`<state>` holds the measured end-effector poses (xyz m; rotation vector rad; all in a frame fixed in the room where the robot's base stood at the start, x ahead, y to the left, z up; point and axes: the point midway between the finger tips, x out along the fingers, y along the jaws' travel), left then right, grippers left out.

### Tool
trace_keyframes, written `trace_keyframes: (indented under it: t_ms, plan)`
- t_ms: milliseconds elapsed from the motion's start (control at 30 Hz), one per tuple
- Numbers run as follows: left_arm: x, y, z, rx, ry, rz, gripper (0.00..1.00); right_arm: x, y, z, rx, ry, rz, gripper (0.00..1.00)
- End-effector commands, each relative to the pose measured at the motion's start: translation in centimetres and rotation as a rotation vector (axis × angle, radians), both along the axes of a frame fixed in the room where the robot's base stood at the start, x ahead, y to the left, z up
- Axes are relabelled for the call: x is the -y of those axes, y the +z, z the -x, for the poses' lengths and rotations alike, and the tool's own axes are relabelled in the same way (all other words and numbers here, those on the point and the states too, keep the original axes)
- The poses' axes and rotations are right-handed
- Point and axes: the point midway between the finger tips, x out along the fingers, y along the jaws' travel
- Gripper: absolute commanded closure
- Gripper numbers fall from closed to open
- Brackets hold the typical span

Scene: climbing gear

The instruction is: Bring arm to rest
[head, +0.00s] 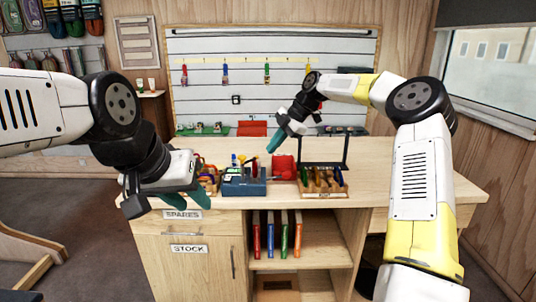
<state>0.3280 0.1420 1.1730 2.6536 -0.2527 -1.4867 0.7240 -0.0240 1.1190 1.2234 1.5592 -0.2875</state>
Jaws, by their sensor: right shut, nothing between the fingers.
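My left gripper (188,200) hangs at the left front of the workbench, above its front edge near the SPARES drawer. Its teal fingers point down and to the right and look apart, with nothing seen between them. My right gripper (274,143) is over the back middle of the bench, its teal fingers shut and empty, pointing down and to the left. My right arm (420,175) reaches in from the lower right and bends back over the bench. My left arm (55,110) comes in from the left edge.
The workbench (400,175) carries a blue box (245,186), a red item (283,166) and a wooden rack (324,193) with coloured gear. Below are drawers and a shelf with several coloured upright items. A slatted board (205,95) stands behind. The bench's right part is clear.

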Motion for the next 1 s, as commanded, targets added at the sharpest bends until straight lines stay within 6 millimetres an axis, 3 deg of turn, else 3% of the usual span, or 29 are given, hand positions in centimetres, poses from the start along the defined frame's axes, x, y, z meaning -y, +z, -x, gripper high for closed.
trace_keyframes:
  t_ms: [300, 467, 567, 733, 1000]
  plan:
    - [0.0, 0.0, 0.0, 0.000, 0.000, 0.000, 0.64, 2.5, 3.7, 0.2, 0.000, 0.000, 0.000, 1.00]
    - [0.0, 0.0, 0.0, 0.000, 0.000, 0.000, 0.64, 2.3, 4.8, 1.1, -0.009, -0.020, 0.023, 1.00]
    - [0.0, 0.0, 0.0, 0.000, 0.000, 0.000, 0.64, 1.3, 5.8, 3.1, -0.036, -0.084, 0.075, 1.00]
    - [0.0, 0.0, 0.0, 0.000, 0.000, 0.000, 0.64, 0.5, 7.8, 8.8, -0.096, -0.326, 0.188, 1.00]
    - [0.0, 0.0, 0.0, 0.000, 0.000, 0.000, 0.64, 3.6, 9.7, 18.8, -0.161, -0.853, 0.216, 1.00]
